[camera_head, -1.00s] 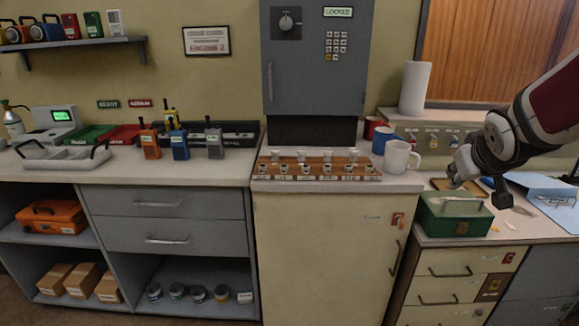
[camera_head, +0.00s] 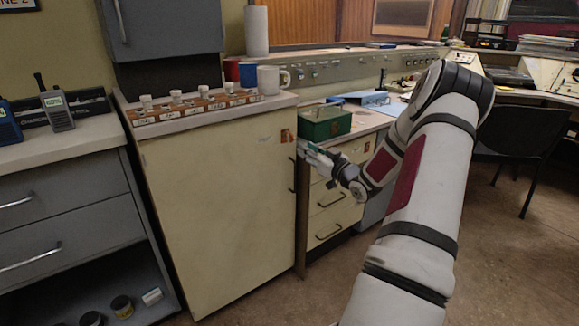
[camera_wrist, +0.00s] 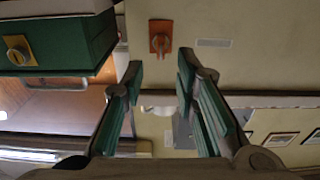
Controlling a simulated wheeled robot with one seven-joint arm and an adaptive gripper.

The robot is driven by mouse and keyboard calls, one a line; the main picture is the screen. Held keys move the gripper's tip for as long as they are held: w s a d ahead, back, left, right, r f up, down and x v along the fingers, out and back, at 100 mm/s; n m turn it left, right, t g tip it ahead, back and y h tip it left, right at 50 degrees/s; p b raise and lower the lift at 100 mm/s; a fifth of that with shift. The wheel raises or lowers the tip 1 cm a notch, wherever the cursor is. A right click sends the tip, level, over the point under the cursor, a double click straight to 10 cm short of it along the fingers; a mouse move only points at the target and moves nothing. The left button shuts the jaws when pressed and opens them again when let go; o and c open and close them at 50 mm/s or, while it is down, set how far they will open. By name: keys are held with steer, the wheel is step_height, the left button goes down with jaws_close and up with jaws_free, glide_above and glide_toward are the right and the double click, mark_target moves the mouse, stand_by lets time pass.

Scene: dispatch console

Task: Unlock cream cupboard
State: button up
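The cream cupboard (camera_head: 215,205) stands under the counter in the middle of the head view, its door shut. A small orange latch or lock plate (camera_head: 287,136) is near the door's top right corner, above a dark vertical handle (camera_head: 293,176). The orange piece also shows in the wrist view (camera_wrist: 160,36), with a raised bar across it. My gripper (camera_head: 308,151) is just right of the cupboard's edge, slightly below the orange piece's height. In the wrist view my gripper (camera_wrist: 159,75) has its green-padded fingers apart with nothing between them; the orange piece is beyond the fingertips.
A green box (camera_head: 326,122) sits on the counter above the drawers, close to my gripper; it fills the wrist view's upper left (camera_wrist: 55,40). Mugs (camera_head: 270,79) and a labelled wooden rack (camera_head: 195,106) stand on the cupboard top.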

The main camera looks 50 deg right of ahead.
mark_target(292, 139)
steer(key=shift+b+x, duration=0.8)
steer(key=shift+x, duration=3.5)
steer(key=shift+f, duration=0.1)
jaws_close()
